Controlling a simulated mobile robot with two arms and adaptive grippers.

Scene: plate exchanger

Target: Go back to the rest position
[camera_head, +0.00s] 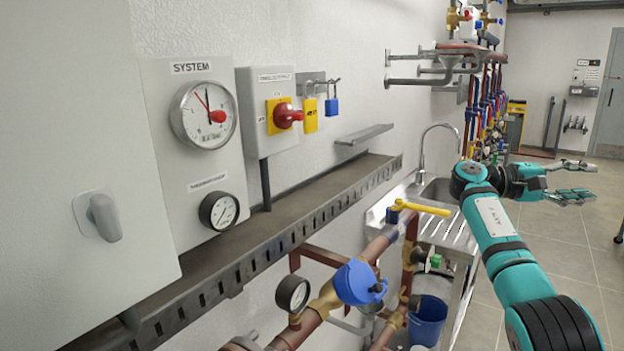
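My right arm, teal and black, reaches up from the bottom right and bends at the wrist. The gripper is to the right of the steel sink and appears to touch nothing. My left arm and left gripper do not show.
Along the left wall are a system gauge panel (193,150), a red-and-yellow switch box (270,140) and a dark ledge (290,222). Below are pipes with a yellow-handled valve (420,208) and a blue valve (357,283). A sink unit (437,232) and blue bucket (428,320) stand beside my arm.

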